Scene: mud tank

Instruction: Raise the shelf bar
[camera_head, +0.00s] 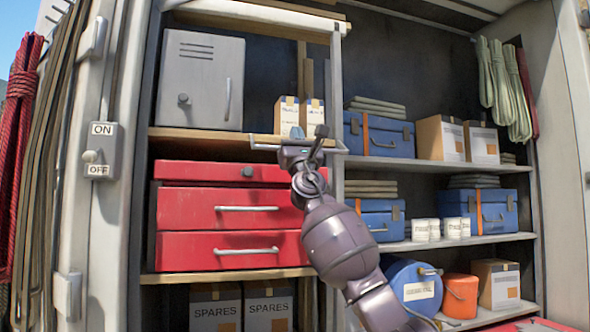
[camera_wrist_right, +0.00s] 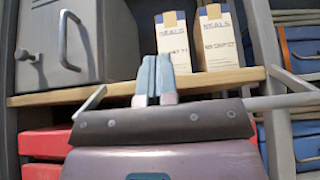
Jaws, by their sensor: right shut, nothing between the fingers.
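The shelf bar (camera_head: 265,147) is a thin pale rail along the front of the wooden shelf at the upper left of the cabinet. In the right wrist view, pale bar lengths show at both sides of my gripper, the right one (camera_wrist_right: 285,102) running to the post. The middle is hidden behind the gripper body. My right gripper (camera_head: 298,135) is at the bar's right part, with its fingers pointing up and in. In the wrist view its blue-grey fingertips (camera_wrist_right: 153,75) are together, with nothing between them. I cannot tell whether it touches the bar. My left gripper is not in view.
A grey metal box (camera_head: 200,80) and small cartons (camera_head: 287,115) stand on the shelf behind the bar. Red drawers (camera_head: 230,212) are below. A pale upright post (camera_head: 337,90) stands close right of my gripper. Shelves with blue cases (camera_head: 378,135) fill the right side.

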